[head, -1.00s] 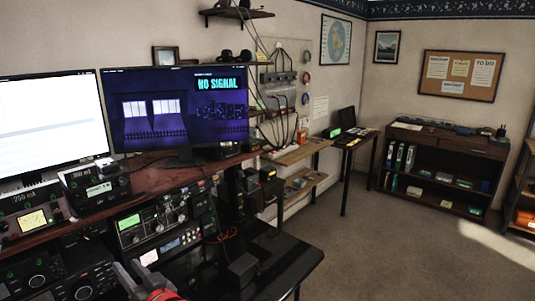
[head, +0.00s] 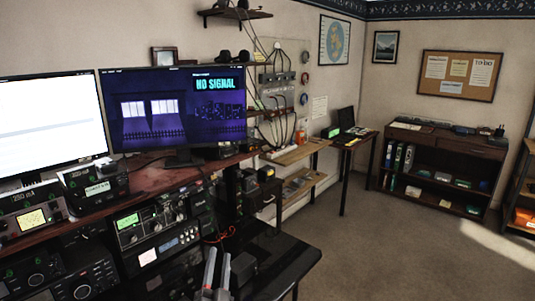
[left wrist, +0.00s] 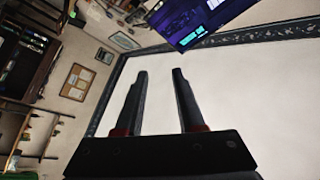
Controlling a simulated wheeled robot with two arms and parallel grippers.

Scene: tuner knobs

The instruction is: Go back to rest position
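My left gripper (head: 218,255) stands at the bottom edge of the head view, in front of the black desk, with its two grey fingers pointing up. In the left wrist view its fingers (left wrist: 159,72) are apart with nothing between them, so it is open and empty. The radio with the green display and knobs (head: 150,222) is on the rack to the left of the gripper, apart from it. My right gripper is in neither view.
The black desk (head: 276,249) holds a dark box (head: 243,268) close to the gripper. Two monitors (head: 178,108) stand on the wooden shelf above the radios. A low bookcase (head: 440,170) stands at the far wall. The carpet (head: 390,245) at right is clear.

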